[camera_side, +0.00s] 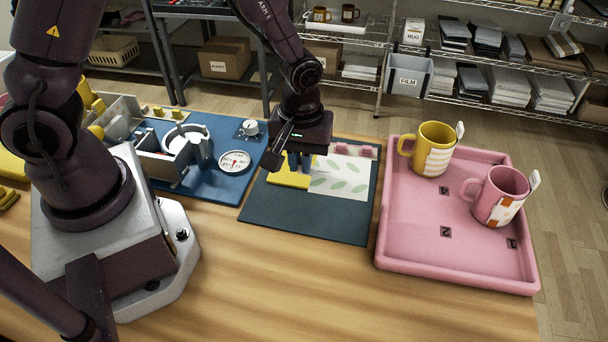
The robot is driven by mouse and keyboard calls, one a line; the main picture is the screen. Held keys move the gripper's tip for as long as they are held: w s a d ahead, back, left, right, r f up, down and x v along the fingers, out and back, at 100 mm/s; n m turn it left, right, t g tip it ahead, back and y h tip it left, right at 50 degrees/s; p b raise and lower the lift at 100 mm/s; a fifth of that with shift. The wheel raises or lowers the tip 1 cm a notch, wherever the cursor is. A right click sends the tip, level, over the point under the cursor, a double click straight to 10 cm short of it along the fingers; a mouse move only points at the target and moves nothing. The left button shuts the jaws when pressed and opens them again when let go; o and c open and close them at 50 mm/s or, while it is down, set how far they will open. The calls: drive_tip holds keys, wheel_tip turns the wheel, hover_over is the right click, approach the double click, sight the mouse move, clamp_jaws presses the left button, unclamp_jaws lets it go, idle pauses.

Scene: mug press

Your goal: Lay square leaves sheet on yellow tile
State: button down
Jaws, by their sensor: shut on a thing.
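The white sheet with green leaves (342,181) is at the dark mat's right part, to the right of my gripper. The yellow tile (287,181) is on the mat to the left of the sheet and partly behind my gripper. My gripper (300,163) points down over the place where tile and sheet meet.
Pink pieces (367,151) sit at the mat's far edge. The dark mat (300,222) is bare in front. A pink tray (450,272) at right holds a yellow mug (433,145) and a pink mug (500,196). A blue board (215,192) with a dial stands at left.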

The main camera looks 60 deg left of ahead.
drive_tip(key=shift+n, duration=0.9)
drive_tip(key=a+f, duration=0.1)
drive_tip(key=a, duration=0.3)
drive_tip(key=s+a, duration=0.1)
drive_tip(key=a, duration=0.3)
drive_tip(key=a+f, duration=0.1)
drive_tip(key=a, duration=0.4)
drive_tip(key=shift+s+a+f, duration=0.1)
drive_tip(key=shift+s+f, duration=0.15)
drive_tip(key=shift+f, duration=0.1)
drive_tip(key=shift+a+f+m, duration=0.1)
drive_tip(key=shift+a+m, duration=0.2)
drive_tip(key=shift+a, duration=0.05)
drive_tip(key=shift+w+f+m, duration=0.15)
drive_tip(key=shift+m, duration=0.55)
drive_tip(key=shift+f, duration=2.65)
drive_tip(key=c, duration=1.1)
unclamp_jaws()
